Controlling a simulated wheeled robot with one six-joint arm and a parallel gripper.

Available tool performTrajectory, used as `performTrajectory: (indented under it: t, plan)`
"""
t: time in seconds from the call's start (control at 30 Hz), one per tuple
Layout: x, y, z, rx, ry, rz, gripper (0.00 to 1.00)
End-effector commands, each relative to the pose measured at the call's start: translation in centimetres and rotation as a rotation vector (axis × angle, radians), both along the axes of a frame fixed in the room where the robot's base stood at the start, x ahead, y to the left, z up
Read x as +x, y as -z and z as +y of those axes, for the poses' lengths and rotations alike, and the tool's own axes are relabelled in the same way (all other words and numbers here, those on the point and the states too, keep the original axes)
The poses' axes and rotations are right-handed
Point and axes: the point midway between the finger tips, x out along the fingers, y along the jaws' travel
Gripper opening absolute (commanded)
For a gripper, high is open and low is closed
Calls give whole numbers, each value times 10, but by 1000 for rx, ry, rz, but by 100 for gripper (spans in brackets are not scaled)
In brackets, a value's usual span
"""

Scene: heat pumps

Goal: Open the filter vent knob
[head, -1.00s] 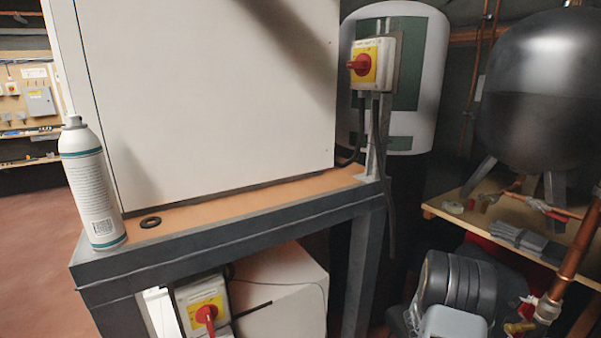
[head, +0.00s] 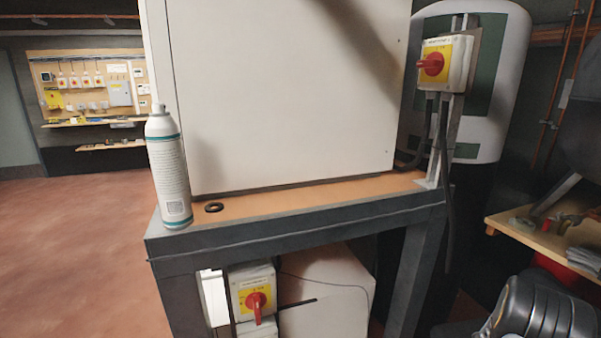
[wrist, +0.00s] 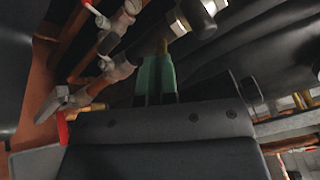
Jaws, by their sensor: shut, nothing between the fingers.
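My gripper (wrist: 155,65) shows in the wrist view as two green fingers close together, shut and empty. Beyond its tips is a small brass-coloured part (wrist: 163,46), partly hidden; I cannot tell whether they touch or whether this is the filter vent knob. No filter vent knob can be made out with certainty in either view. My gripper is not visible in the head view.
Pipework with valves (wrist: 105,75) lies left of my gripper in the wrist view. In the head view, a bench frame (head: 300,230) carries a white cabinet (head: 290,90) and a spray can (head: 169,170). Red floor (head: 80,230) is clear at left.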

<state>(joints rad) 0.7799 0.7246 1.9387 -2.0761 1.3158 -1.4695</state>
Motion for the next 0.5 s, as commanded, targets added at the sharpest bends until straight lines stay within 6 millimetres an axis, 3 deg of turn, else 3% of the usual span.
performTrajectory:
  t: [0.03,0.5]
  plan:
    - [-2,-7,-6,-17,7,-10,0]
    - [-7,-5,-7,-17,11,-10,0]
